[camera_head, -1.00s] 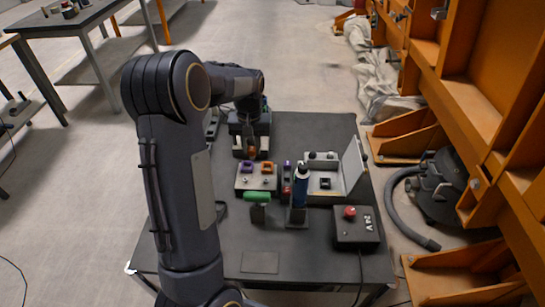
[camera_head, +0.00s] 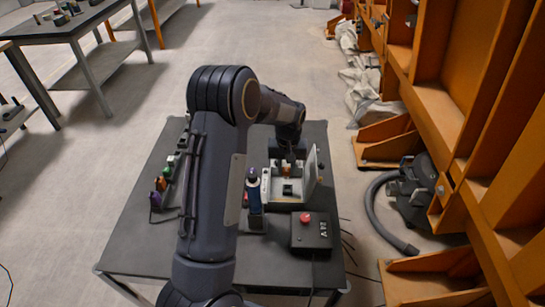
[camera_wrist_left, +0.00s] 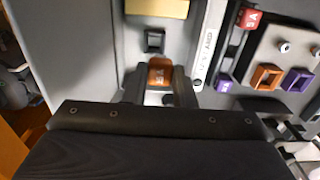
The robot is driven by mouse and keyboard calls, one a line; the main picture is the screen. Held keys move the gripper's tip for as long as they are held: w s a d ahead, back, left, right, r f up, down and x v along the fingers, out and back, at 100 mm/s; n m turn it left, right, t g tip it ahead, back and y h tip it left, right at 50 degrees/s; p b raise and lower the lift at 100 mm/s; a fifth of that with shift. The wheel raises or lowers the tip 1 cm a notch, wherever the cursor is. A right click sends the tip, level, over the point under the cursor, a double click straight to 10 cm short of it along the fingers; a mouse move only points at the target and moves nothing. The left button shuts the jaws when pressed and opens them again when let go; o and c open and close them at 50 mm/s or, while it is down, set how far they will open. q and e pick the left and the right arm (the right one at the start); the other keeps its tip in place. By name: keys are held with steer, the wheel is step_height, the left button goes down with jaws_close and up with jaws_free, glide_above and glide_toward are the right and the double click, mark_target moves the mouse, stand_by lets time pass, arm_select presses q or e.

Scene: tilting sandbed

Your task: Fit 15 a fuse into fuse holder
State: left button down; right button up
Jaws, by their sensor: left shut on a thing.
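My left gripper (camera_head: 289,164) hangs over the open grey box (camera_head: 286,204). It is shut on an orange-brown fuse (camera_wrist_left: 160,72) with pale, hard-to-read lettering, which also shows in the head view (camera_head: 287,170). In the left wrist view the two fingertips (camera_wrist_left: 159,85) grip the fuse from both sides. A small dark square fuse holder (camera_wrist_left: 154,40) lies just beyond the fuse, inside the box. The fuse is beside the holder in this view, apart from it; its exact height is unclear. The right gripper is not in view.
A red fuse (camera_wrist_left: 249,18) and purple fuse (camera_wrist_left: 224,86) lie beside the box, near a panel (camera_wrist_left: 255,55) with orange and purple pieces. A blue bottle (camera_head: 254,190) and red-button box (camera_head: 310,235) stand close by. The raised lid (camera_head: 312,165) borders the right.

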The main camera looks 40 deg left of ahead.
arm_select(q)
steer(key=shift+w+d+f, duration=0.1)
steer(key=shift+w+d, duration=0.1)
steer(key=shift+d, duration=0.25)
steer(key=shift+f+b, duration=1.7)
steer(key=shift+f, duration=0.5)
steer(key=shift+f+b, duration=1.05)
steer(key=shift+f, duration=0.3)
steer(key=c, duration=0.6)
jaws_free()
steer(key=shift+c, duration=0.2)
steer(key=shift+r, duration=0.2)
